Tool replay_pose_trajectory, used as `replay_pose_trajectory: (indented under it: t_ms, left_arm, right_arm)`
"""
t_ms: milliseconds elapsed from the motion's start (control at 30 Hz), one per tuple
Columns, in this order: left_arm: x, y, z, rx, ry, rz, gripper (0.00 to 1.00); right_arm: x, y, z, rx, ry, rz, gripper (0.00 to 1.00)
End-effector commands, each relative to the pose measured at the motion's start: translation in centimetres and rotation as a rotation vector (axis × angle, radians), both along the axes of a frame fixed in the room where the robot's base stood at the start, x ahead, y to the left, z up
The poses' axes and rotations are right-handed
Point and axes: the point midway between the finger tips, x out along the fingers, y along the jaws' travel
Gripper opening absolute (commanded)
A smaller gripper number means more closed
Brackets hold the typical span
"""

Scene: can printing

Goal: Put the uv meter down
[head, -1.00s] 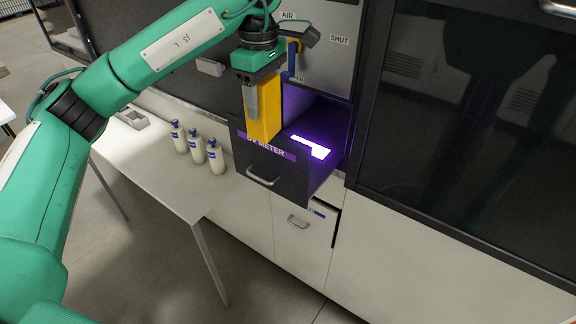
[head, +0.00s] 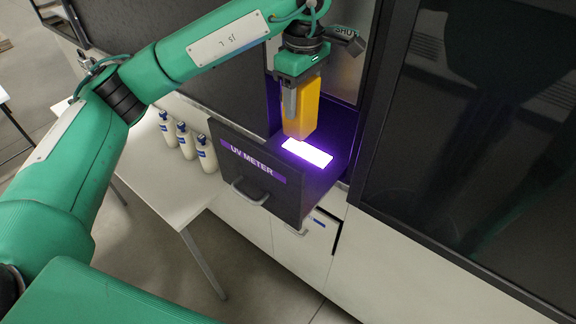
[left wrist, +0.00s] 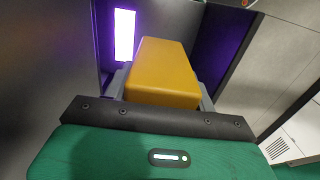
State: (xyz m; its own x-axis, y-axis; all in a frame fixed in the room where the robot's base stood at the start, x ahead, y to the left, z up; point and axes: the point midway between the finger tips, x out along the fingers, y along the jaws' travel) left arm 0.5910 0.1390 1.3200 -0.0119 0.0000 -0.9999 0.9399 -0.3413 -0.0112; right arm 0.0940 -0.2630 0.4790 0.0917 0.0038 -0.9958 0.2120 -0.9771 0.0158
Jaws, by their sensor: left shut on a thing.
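The uv meter (head: 303,108) is a yellow block held upright. It also shows in the left wrist view (left wrist: 163,72) between the grey fingers. My left gripper (head: 291,104) points down and is shut on it. The meter is over the inside of the open drawer (head: 255,180), whose dark front reads "UV METER". Its lower end is close to a glowing white-violet panel (head: 307,152) in the drawer; I cannot tell if it touches the drawer floor. The panel shows in the left wrist view too (left wrist: 124,35). My right gripper is not in view.
Several white bottles (head: 186,141) stand on a pale table (head: 150,195) left of the drawer. A large dark glass panel (head: 480,150) is on the right. A lower drawer (head: 310,240) below is slightly open. The drawer walls are close around the meter.

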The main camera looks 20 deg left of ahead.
Motion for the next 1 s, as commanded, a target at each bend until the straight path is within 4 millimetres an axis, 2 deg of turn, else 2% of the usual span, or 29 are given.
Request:
replay_pose_trajectory:
  t_ms: [167, 267, 400, 633, 800, 1000]
  left_arm:
    - [-0.1, 0.0, -2.1, 0.000, -0.001, -0.001, 0.27]
    - [-0.2, 0.0, -4.2, 0.000, 0.001, -0.002, 0.27]
    - [-0.2, 0.0, -8.1, 0.000, 0.001, -0.002, 0.27]
    - [-0.2, 0.0, -13.4, 0.000, -0.001, 0.000, 0.27]
    - [-0.2, 0.0, -15.0, 0.000, -0.003, -0.001, 0.27]
    - [-0.1, 1.5, -14.9, 0.000, -0.002, 0.003, 0.27]
  right_arm:
    - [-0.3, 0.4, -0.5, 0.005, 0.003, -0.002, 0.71]
    - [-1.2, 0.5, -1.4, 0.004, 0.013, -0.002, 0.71]
    - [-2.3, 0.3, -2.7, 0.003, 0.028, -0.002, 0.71]
    - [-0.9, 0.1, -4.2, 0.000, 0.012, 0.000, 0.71]
    - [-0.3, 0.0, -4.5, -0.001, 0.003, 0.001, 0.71]
    - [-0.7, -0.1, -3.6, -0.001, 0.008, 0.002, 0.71]
